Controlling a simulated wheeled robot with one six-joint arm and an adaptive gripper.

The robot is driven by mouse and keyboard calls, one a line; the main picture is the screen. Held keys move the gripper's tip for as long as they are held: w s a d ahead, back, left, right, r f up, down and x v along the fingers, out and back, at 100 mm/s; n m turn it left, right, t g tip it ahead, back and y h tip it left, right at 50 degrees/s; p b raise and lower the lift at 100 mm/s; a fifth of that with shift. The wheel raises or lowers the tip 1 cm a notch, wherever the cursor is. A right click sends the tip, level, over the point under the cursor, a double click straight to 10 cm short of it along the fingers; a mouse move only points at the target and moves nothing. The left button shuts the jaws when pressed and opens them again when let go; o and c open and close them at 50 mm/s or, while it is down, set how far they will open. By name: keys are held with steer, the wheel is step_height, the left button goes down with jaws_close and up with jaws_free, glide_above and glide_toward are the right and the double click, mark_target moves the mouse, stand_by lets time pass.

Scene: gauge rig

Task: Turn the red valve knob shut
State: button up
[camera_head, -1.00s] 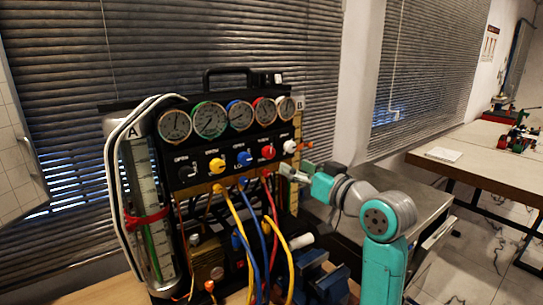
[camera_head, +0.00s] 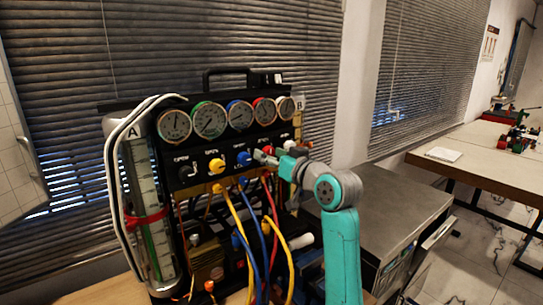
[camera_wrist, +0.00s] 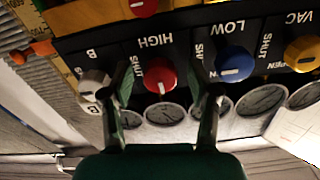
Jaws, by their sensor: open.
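The red valve knob (camera_wrist: 160,73) is on the black panel under the word HIGH, which appears inverted in the wrist view. Its white mark points towards the bottom of that picture. My gripper (camera_wrist: 165,95) is open, with one finger on each side of the knob; I cannot tell whether either touches it. The fingers partly cover the panel lettering around the knob. In the head view my gripper (camera_head: 264,156) is at the panel, coming from the right, and only part of the red knob (camera_head: 267,149) shows behind it.
A blue knob (camera_wrist: 235,64) sits just right of my right finger in the wrist view, and a white knob (camera_wrist: 93,84) just left of the left finger. Gauges (camera_head: 238,115) line the panel above the knobs. Coloured hoses (camera_head: 255,230) hang below.

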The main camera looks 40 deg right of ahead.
jaws_close()
steer(key=shift+m, duration=0.3)
steer(key=m, duration=0.3)
steer(key=shift+m, duration=0.3)
steer(key=m, duration=0.4)
steer(key=shift+m, duration=0.3)
steer(key=m, duration=0.4)
steer(key=shift+a, duration=0.1)
steer(key=shift+m, duration=2.5)
